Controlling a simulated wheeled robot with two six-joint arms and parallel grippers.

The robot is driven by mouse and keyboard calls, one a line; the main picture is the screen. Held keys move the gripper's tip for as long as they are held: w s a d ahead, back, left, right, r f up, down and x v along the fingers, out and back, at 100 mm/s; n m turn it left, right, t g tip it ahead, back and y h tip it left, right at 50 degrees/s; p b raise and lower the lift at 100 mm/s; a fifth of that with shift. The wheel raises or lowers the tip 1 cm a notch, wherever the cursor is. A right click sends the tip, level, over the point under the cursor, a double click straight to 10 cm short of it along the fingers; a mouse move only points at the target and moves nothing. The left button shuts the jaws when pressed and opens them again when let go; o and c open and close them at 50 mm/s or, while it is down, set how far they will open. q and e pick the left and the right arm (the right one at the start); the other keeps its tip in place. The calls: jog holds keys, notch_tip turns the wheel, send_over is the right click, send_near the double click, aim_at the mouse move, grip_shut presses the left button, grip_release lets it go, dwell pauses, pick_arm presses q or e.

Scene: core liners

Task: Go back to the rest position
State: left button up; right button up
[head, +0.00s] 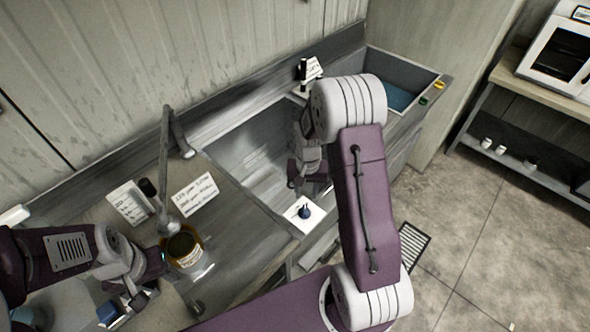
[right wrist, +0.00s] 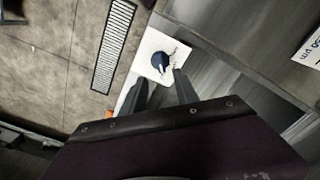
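My right arm reaches across the middle of the head view, and its gripper (head: 307,178) hangs over the sink, partly hidden by the arm. In the right wrist view my right gripper (right wrist: 160,88) has its two dark fingers apart with nothing between them. Just beyond the fingertips a small dark blue object (right wrist: 160,62) sits on a white card (right wrist: 152,47). My left gripper (head: 135,290) is low at the left in the head view, near the amber jar; its fingers are too unclear to judge.
The amber jar (head: 184,249) stands on the counter near a metal stand (head: 163,150) and written cards (head: 195,193). The sink (head: 250,150) lies behind my right arm. A blue-bottomed basin (head: 398,98) is at the back right. Open floor (head: 500,240) lies right.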

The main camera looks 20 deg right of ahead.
jog(key=s+a+n+t+b, duration=0.1)
jog(key=s+a+n+b, duration=0.4)
jog(key=s, duration=0.7)
jog(key=a+b, duration=0.2)
jog(key=shift+s+a+r, duration=0.2)
jog(key=shift+a+r, duration=0.05)
jog(key=shift+a, duration=0.15)
jog(key=shift+s, duration=0.15)
jog(key=shift+d, duration=0.1)
